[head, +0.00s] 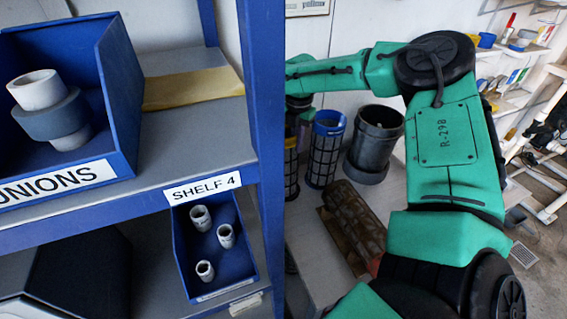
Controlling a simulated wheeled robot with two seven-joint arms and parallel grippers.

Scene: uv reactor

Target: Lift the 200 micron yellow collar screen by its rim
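The yellow collar screen (291,143) is a dark mesh cylinder with a yellow band near its top. It stands upright at the right edge of the blue shelf post, which hides its left part. My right arm reaches across from the right, and its dark gripper end (299,112) is just above this screen, partly behind the post. The fingertips are too small and covered to show whether they touch the rim. A blue collar screen (325,152) stands upright just to the right. No micron marking is readable. My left gripper is not in view.
A dark grey open pot (375,143) stands right of the screens. A brownish mesh cylinder (352,222) lies in front, a red part at its near end. The blue shelf post (258,150) stands close left, beside the UNIONS bin (122,90) and a small fittings bin (238,268).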

